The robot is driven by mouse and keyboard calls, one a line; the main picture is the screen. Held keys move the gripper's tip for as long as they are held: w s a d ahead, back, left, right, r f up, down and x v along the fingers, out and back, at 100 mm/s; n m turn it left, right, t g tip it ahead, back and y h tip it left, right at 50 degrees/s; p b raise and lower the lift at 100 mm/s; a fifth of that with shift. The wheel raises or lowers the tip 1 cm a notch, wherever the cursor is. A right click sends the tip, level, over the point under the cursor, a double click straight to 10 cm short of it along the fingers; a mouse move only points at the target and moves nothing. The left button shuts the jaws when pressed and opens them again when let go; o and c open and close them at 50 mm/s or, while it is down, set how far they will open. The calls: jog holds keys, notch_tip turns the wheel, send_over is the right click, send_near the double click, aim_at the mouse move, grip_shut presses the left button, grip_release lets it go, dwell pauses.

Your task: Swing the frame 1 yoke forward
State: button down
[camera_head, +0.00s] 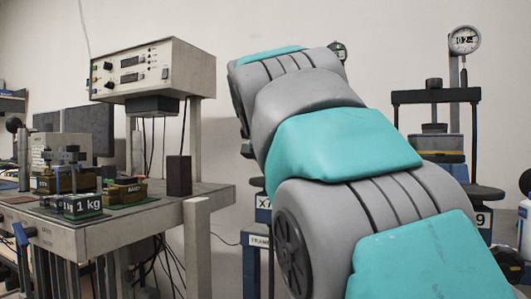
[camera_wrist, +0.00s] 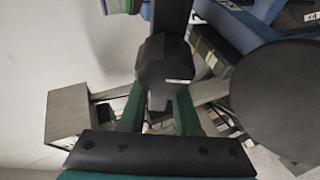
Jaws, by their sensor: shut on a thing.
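In the wrist view my gripper (camera_wrist: 161,92) has two green fingers reaching up from a dark palm bar. They are shut on a dark faceted block (camera_wrist: 165,62), which appears to be the frame 1 yoke's grip. A dark upright bar continues from it to the top of the picture. In the head view my grey and teal arm hides the gripper and most of the frame it reaches. A partly covered label plate (camera_head: 258,240) shows beside the arm, its number unreadable.
Right of my arm stands another frame with a black crossbar (camera_head: 436,96) and a dial gauge (camera_head: 464,40). A large dark disc (camera_wrist: 288,100) is close to the right of the gripper. At left, a bench (camera_head: 110,225) carries a control box (camera_head: 150,68) and weights (camera_head: 84,206).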

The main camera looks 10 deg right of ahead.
jog(key=c, duration=0.6)
grip_release()
jog(key=shift+s, duration=0.15)
jog(key=v, duration=0.7)
jog(key=shift+s+a+r, duration=0.1)
jog(key=shift+s+r, duration=0.05)
